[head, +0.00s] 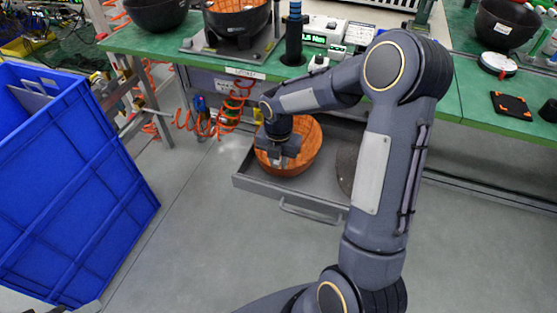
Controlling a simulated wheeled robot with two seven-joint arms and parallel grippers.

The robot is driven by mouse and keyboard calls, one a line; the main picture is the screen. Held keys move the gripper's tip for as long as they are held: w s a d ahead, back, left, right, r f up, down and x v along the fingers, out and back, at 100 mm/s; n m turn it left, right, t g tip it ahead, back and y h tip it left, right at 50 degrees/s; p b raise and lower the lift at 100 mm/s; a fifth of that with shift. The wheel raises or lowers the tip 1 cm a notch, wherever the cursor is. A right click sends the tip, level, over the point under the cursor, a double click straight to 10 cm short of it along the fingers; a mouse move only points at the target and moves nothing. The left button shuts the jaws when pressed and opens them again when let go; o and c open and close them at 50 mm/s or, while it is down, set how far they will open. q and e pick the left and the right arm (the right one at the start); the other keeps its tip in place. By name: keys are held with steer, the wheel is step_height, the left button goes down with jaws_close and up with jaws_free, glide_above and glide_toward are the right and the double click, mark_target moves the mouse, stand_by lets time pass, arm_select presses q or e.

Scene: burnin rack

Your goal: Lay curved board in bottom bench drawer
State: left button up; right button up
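The orange-brown curved board (307,146) is bowl-shaped. It is at the left part of the open grey bottom drawer (288,196) under the green bench, hollow side up; I cannot tell whether it rests on the drawer floor. My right gripper (278,160) points down over the board's hollow, its fingers overlapping the board in view. Whether the fingers are shut on the board or open is too small to tell. My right forearm hides part of the drawer's right side. My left gripper is out of view.
A dark round piece (347,165) lies in the drawer's right part. A large blue crate (75,185) stands at left. Red coiled hoses (235,108) hang by the bench. Dark bowls and a scale with a display (314,38) stand on the bench (150,40). The floor before the drawer is clear.

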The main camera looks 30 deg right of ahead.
steer(key=o, duration=0.3)
steer(key=s+r+m+t+p, duration=0.1)
steer(key=s+r+m+p, duration=0.3)
steer(key=r, duration=1.2)
steer(key=s+a+m+t+y, duration=0.2)
steer(key=s+a+m, duration=0.1)
steer(key=s+m, duration=0.6)
steer(key=s+a+r+m+t+y, duration=0.1)
steer(key=s+a+m, duration=0.3)
steer(key=s+m, duration=0.5)
steer(key=m+t+b, duration=0.1)
steer(key=m, duration=0.4)
steer(key=shift+a+r+m+t+y, duration=0.15)
steer(key=shift+m+t+y, duration=0.15)
steer(key=shift+m+y, duration=0.1)
steer(key=shift+s, duration=0.1)
